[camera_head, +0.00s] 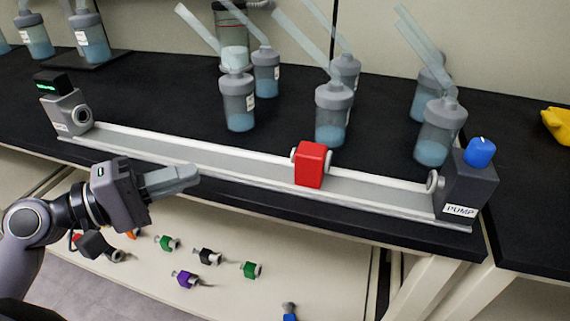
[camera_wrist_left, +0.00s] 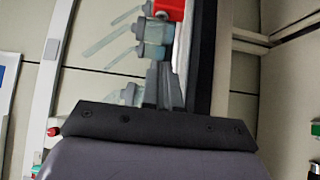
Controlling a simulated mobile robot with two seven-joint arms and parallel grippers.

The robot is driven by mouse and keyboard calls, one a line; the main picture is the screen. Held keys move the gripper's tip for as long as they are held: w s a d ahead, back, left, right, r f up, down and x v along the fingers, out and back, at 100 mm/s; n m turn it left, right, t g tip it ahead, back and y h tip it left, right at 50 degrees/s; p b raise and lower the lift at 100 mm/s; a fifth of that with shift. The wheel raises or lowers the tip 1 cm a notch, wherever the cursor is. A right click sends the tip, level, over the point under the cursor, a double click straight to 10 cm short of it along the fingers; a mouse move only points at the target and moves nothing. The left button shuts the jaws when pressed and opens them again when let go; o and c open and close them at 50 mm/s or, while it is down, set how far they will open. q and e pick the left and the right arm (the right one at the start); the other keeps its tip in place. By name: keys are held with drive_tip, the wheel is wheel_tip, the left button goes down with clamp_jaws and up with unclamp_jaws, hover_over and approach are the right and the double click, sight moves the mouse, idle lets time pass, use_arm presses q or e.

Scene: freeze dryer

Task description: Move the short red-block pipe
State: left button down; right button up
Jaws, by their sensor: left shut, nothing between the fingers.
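A red block (camera_head: 311,165) with short grey pipe ends sits in the long pale rail (camera_head: 225,160), right of its middle. In the left wrist view, part of a red block (camera_wrist_left: 168,9) shows at the top edge. My left gripper (camera_head: 192,176) is shut and empty. It is in front of the rail, well left of the red block and apart from it. In the left wrist view, its closed fingers (camera_wrist_left: 164,86) point up the picture toward the red block. My right gripper is not in view.
A grey pump (camera_head: 468,182) with a blue knob stands at the rail's right end, and a grey device (camera_head: 66,108) at its left end. Several blue-liquid flasks (camera_head: 333,105) stand behind the rail. A lower shelf (camera_head: 225,237) holds several coloured pipes.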

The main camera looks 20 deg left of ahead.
sight(292, 155)
use_arm(q)
drive_tip(key=x, duration=0.3)
drive_tip(key=p+x, duration=0.1)
drive_tip(key=x, duration=0.2)
drive_tip(key=p+x, duration=0.1)
drive_tip(key=x, duration=0.3)
drive_tip(key=shift+r, duration=0.25)
drive_tip(key=shift+d+p, duration=0.4)
drive_tip(key=shift+d, duration=0.8)
drive_tip(key=shift+d+f, duration=0.15)
drive_tip(key=shift+d, duration=0.75)
